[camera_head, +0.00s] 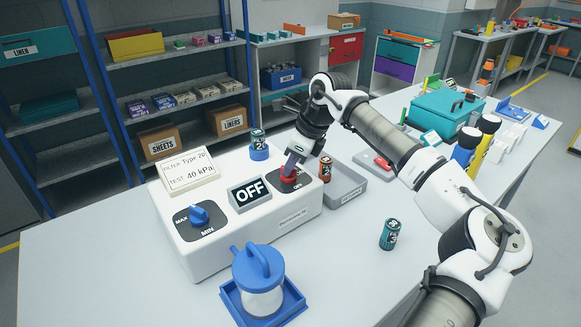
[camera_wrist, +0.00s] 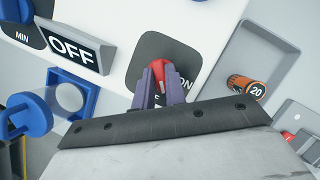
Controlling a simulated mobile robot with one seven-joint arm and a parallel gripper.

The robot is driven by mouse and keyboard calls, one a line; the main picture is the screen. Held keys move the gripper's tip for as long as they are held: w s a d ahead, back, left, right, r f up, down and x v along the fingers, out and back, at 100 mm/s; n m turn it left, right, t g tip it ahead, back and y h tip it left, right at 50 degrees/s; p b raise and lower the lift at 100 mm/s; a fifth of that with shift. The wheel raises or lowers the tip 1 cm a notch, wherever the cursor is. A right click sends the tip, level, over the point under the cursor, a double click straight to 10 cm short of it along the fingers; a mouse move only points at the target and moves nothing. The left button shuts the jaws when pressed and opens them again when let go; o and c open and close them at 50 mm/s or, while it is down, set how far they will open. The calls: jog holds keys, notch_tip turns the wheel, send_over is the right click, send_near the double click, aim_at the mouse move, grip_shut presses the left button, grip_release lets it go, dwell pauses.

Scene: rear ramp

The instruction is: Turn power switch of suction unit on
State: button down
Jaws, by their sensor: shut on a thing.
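The suction unit (camera_head: 205,243) is a white box on the table, with a display (camera_head: 250,193) reading OFF; the display also shows in the wrist view (camera_wrist: 70,47). Its red power switch (camera_head: 287,184) sits on a dark plate near the right end of the top. In the wrist view the red switch (camera_wrist: 157,72) is between the purple fingers of my gripper (camera_wrist: 156,85), near the ON label. My gripper (camera_head: 291,168) points down and is shut on the switch. The fingers hide part of the switch and some lettering. A blue dial (camera_head: 199,215) marked MAX and MIN is at the left.
A blue-lidded jar (camera_head: 259,280) stands in a blue holder in front of the unit. A grey tray (camera_head: 345,185) is at its right, with an orange canister (camera_head: 325,168). A green canister (camera_head: 389,234) stands on the table. The front middle table is clear.

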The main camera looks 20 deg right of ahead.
jog(key=n+g, duration=0.1)
jog(key=n, duration=0.1)
jog(key=n+g, duration=0.1)
jog(key=n, duration=0.2)
jog(key=shift+w+r+n+y, duration=0.1)
jog(key=shift+w+n+y, duration=0.1)
jog(key=shift+n+y, duration=0.1)
jog(key=n+g+p, duration=0.1)
jog(key=n+g, duration=0.1)
jog(key=n, duration=0.2)
jog(key=shift+w+n, duration=0.1)
jog(key=shift+n, duration=0.3)
jog(key=c, duration=1.4)
grip_release()
jog(key=shift+c, duration=0.2)
jog(key=p+v, duration=0.2)
jog(key=v, duration=1.1)
jog(key=shift+r, duration=0.45)
